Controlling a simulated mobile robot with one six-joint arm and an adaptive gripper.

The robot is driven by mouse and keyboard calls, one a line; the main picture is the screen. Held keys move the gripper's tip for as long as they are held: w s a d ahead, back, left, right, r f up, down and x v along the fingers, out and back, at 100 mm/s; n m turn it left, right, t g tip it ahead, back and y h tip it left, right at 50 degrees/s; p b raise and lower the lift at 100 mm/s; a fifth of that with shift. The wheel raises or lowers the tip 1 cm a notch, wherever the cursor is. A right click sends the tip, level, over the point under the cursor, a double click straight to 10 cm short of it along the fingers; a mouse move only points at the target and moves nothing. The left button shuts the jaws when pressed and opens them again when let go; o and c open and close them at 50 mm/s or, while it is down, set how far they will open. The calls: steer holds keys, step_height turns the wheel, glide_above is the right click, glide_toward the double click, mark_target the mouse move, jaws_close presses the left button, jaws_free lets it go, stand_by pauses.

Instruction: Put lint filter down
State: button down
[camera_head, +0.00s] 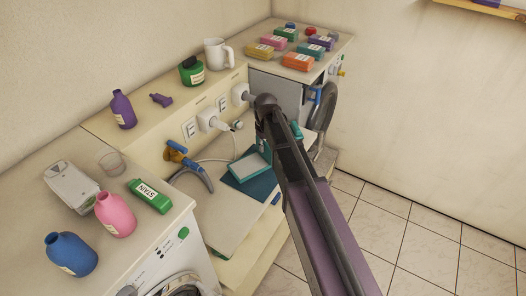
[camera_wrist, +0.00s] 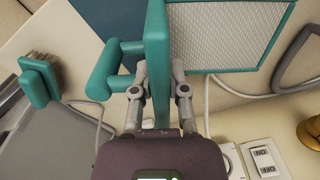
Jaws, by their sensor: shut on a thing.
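The lint filter (camera_head: 250,168), a teal frame with a pale mesh, is at the dark teal mat (camera_head: 262,190) in the head view; whether it touches the mat is unclear. In the wrist view its mesh panel (camera_wrist: 230,35) shows at upper right. My gripper (camera_wrist: 160,82) is shut on the filter's teal edge piece, one finger on each side. The mat also shows in the wrist view (camera_wrist: 103,22). In the head view my arm hides the fingers and part of the filter.
A teal brush (camera_wrist: 38,82) lies left of my gripper in the wrist view. A blue-handled valve pipe (camera_head: 190,165) and wall sockets (camera_head: 207,122) stand close behind.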

steer(key=shift+w, duration=0.15)
steer(key=shift+w+a, duration=0.25)
steer(key=shift+w, duration=0.35)
step_height(320, 180, down, 4)
steer(key=b, duration=0.3)
steer(key=shift+r+b, duration=0.15)
steer(key=shift+b, duration=0.2)
steer(key=c, duration=0.6)
jaws_free()
steer(key=shift+c, duration=0.2)
step_height(320, 180, up, 12)
steer(key=p, duration=1.2)
